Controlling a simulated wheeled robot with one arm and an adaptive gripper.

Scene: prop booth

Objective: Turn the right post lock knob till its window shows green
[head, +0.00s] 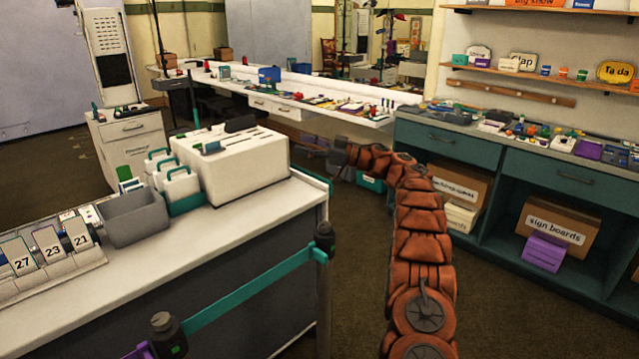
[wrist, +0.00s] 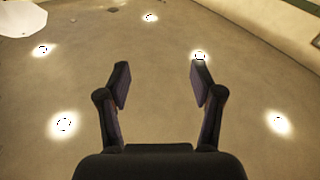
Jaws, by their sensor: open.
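The right post (head: 323,275) stands at the counter's front right corner, with a dark lock knob (head: 324,231) on top. The colour of its window is too small to tell. The left post's dark knob (head: 163,324) is at the lower left, with a small green spot on its side. A teal band (head: 250,290) runs between the posts. My gripper (head: 322,150) is up beyond the right post, at the far end of my orange arm, apart from the knob. In the wrist view my gripper (wrist: 161,75) is open and empty; neither knob shows there.
A white counter (head: 235,222) with a grey bin (head: 136,216), number cards and a white box (head: 245,165) stands left. A teal shelf unit (head: 500,180) with boxes stands right. Dark floor lies between. The wrist view shows a beige surface with several bright round lights.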

